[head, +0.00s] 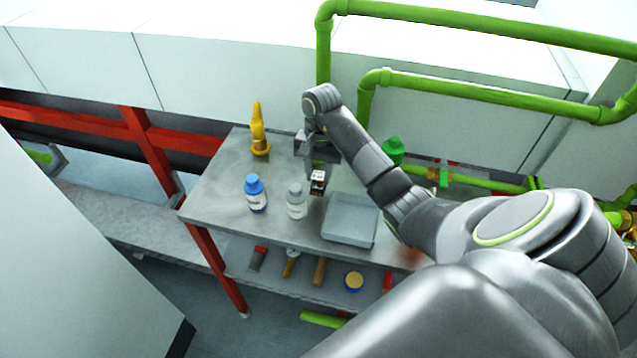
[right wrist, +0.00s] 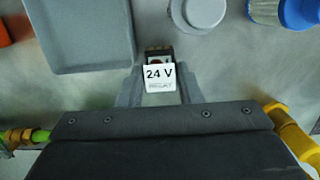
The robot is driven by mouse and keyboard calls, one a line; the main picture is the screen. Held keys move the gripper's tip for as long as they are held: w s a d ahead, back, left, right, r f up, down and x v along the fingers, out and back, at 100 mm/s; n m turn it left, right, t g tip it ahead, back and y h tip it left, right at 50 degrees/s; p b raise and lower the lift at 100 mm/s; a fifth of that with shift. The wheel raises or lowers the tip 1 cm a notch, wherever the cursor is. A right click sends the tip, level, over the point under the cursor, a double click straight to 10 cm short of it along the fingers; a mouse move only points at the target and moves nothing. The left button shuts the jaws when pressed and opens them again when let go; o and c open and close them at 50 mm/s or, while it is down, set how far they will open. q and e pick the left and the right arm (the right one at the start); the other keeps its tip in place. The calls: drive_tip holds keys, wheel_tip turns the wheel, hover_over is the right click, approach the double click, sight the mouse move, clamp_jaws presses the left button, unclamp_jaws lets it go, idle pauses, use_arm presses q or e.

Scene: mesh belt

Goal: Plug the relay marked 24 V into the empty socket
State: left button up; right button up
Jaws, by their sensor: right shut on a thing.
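The relay marked 24 V (right wrist: 158,77) shows its white label between the fingers of my right gripper (right wrist: 160,86) in the right wrist view. My right gripper (head: 318,167) points down over the grey table in the head view and is shut on the relay (head: 317,182). A dark part with brownish spots shows just beyond the label; I cannot tell whether it is the relay's body or a socket. Whether the relay touches anything below is unclear. I cannot make out an empty socket. My left gripper is out of view.
On the grey table (head: 218,187) stand a blue-capped bottle (head: 255,194), a grey-capped bottle (head: 296,201), a yellow bottle (head: 259,131) and a grey tray (head: 350,220). A green object (head: 392,151) is behind my right arm. Tools lie on the lower shelf (head: 335,283).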

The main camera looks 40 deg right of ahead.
sight(319, 174)
drive_tip(key=shift+f, duration=1.45)
drive_tip(key=shift+f+b, duration=0.15)
drive_tip(key=shift+b, duration=0.3)
drive_tip(key=o, duration=1.1)
drive_tip(key=shift+c, duration=0.2)
drive_tip(key=shift+r, duration=0.2)
